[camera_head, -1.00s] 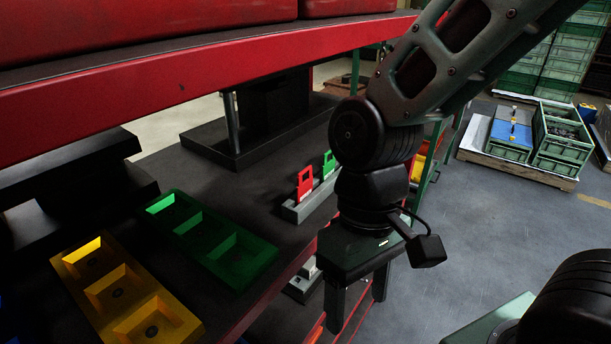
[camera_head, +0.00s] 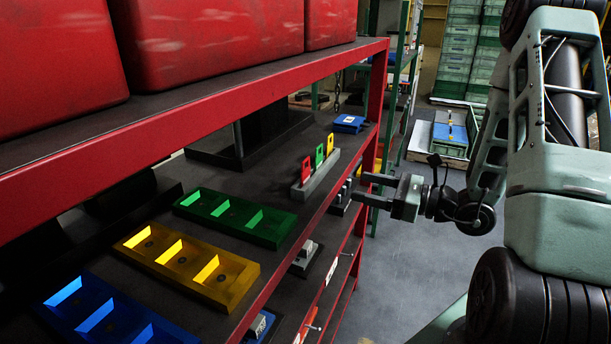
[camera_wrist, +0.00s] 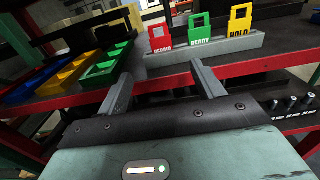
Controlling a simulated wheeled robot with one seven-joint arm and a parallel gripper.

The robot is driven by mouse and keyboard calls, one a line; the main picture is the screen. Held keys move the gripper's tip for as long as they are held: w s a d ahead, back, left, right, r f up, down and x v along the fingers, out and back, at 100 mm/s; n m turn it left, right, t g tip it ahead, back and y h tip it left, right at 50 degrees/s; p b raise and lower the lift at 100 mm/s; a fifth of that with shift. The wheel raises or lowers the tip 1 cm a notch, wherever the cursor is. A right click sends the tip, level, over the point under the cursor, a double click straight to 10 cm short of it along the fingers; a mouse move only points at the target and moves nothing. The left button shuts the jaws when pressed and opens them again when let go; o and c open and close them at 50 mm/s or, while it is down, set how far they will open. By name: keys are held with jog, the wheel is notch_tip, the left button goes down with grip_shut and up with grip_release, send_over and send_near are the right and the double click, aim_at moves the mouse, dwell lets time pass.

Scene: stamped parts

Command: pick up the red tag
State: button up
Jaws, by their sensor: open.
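The red tag (camera_head: 306,170) stands upright in a grey holder (camera_head: 318,178) on the shelf, at the near end of a row with a green tag (camera_head: 319,157) and a yellow tag (camera_head: 330,144). In the wrist view the red tag (camera_wrist: 160,38) is at the left of the row, with white lettering at its base. My gripper (camera_head: 362,188) is open and empty, in front of the shelf edge and apart from the tags. Its two fingers (camera_wrist: 160,85) point toward the holder in the wrist view, with the red tag beyond the space between them.
Green (camera_head: 236,217), yellow (camera_head: 187,266) and blue (camera_head: 112,315) compartment trays lie on the shelf to the left. An upper shelf with a red edge (camera_head: 200,115) overhangs it. A blue item (camera_head: 349,123) lies behind the tags. Floor (camera_head: 410,255) is clear beside the rack.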

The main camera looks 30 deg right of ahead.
aim_at(307, 172)
jog(key=p+x, duration=0.3)
jog(key=x, duration=0.8)
jog(key=shift+w+a+r, duration=0.1)
jog(key=shift+w+a, duration=0.05)
jog(key=shift+w, duration=0.05)
jog(key=p+x, duration=0.2)
jog(key=x, duration=0.2)
jog(key=shift+w+a+r+p, duration=0.1)
jog(key=shift+w+a+p, duration=0.1)
jog(key=shift+w+p, duration=0.2)
jog(key=shift+w+a, duration=0.15)
jog(key=shift+w, duration=0.1)
jog(key=c, duration=1)
